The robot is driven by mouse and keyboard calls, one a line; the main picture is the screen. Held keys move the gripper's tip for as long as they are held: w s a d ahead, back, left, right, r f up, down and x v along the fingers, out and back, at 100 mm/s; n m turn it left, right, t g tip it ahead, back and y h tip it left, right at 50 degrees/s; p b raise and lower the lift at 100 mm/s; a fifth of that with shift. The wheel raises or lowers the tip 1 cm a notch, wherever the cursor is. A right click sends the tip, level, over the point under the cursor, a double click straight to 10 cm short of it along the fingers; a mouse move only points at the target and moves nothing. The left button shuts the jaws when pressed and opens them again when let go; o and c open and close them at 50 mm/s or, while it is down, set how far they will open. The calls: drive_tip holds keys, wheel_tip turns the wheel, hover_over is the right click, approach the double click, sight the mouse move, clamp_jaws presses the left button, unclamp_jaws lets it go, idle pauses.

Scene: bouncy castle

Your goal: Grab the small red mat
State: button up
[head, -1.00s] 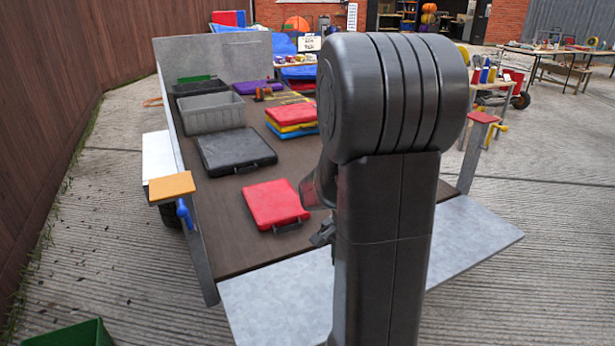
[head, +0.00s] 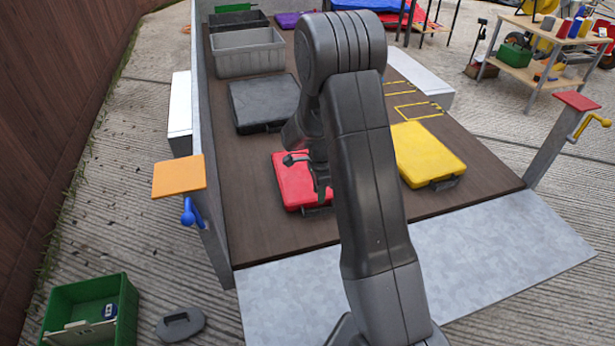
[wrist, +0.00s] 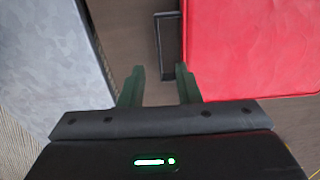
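The small red mat (head: 290,185) lies flat on the brown trailer bed. It has a dark handle on its near edge, and my arm hides its right part. In the wrist view the red mat (wrist: 250,50) fills the upper right, with its black handle (wrist: 159,45) along its left edge. My gripper (wrist: 160,70) is open, its two green fingers apart with nothing held between them. The handle lies just ahead of the fingertips, nearer the right finger. In the head view my gripper (head: 322,190) is over the mat's handle side; its height above the mat is unclear.
A yellow mat (head: 425,150) lies to the right on the brown bed (head: 255,225). A black mat (head: 262,103) and a grey crate (head: 245,50) are behind. A grey ramp (head: 500,250) slopes in front. A green box (head: 125,310) stands lower left.

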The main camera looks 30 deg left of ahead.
drive_tip(key=f, duration=0.2)
drive_tip(key=f+b, duration=0.1)
drive_tip(key=f, duration=0.4)
drive_tip(key=shift+w+d+f, duration=0.1)
drive_tip(key=shift+d+f, duration=0.15)
drive_tip(key=shift+f, duration=0.1)
clamp_jaws()
